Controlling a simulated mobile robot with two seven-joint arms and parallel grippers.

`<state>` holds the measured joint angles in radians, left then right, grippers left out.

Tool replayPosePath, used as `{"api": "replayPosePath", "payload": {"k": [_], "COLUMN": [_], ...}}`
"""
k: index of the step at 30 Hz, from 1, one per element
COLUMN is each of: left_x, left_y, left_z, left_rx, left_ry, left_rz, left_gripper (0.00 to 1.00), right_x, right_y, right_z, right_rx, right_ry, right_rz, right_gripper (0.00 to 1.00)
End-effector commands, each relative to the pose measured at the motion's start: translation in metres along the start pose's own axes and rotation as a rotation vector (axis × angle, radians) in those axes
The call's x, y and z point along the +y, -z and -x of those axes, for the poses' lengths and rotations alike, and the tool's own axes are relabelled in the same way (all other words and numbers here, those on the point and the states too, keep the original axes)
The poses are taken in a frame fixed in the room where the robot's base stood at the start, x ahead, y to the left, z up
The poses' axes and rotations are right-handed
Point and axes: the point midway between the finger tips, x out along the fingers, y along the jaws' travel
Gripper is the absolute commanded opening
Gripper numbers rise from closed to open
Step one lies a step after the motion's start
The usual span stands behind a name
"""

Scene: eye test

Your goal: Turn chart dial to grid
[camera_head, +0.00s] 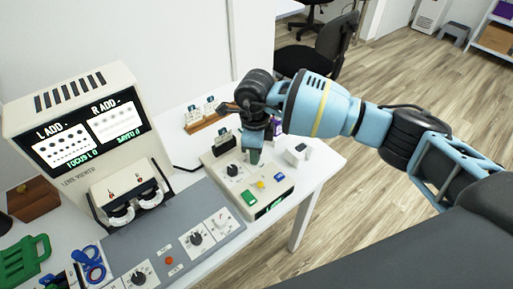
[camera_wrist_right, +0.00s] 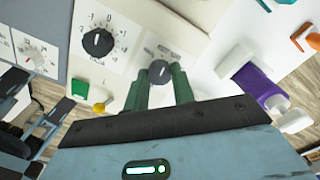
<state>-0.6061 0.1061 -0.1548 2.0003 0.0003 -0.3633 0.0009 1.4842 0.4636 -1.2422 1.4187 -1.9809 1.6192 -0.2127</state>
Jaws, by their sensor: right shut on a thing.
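A cream control box (camera_head: 220,163) stands on the white table. My right gripper (camera_head: 255,157) points down over its far right part. In the right wrist view, the two green fingers (camera_wrist_right: 168,90) stand on either side of a dark round dial (camera_wrist_right: 160,71) and are shut on it. Small print surrounds this dial, but I cannot read it, and the fingers hide part of it. A second black dial (camera_wrist_right: 98,42) with a numbered scale is beside it; it also shows in the head view (camera_head: 233,170). My left gripper is not in view.
A lens viewer (camera_head: 75,140) with two lit chart panels stands at the left. The box also bears a green button (camera_head: 249,198), a yellow knob (camera_head: 260,185) and a blue button (camera_head: 279,177). A grey panel (camera_head: 180,215) with dials lies in front. A purple bottle (camera_wrist_right: 262,92) is close right of my fingers.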

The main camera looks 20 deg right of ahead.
Motion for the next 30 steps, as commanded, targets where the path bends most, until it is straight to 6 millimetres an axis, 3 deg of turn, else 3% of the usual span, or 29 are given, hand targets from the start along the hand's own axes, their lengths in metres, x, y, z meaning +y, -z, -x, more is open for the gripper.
{"api": "replayPosePath", "payload": {"k": [15, 30], "left_x": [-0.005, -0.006], "left_y": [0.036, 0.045], "left_z": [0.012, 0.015], "left_rx": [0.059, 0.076], "left_ry": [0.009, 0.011], "left_rz": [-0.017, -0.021], "left_gripper": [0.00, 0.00], "right_x": [0.000, 0.000], "right_y": [-0.001, -0.001], "right_z": [0.004, 0.002], "right_rx": [-0.003, -0.002], "right_ry": [0.004, 0.002], "right_rz": [-0.398, -0.512], "right_gripper": [0.02, 0.02]}}
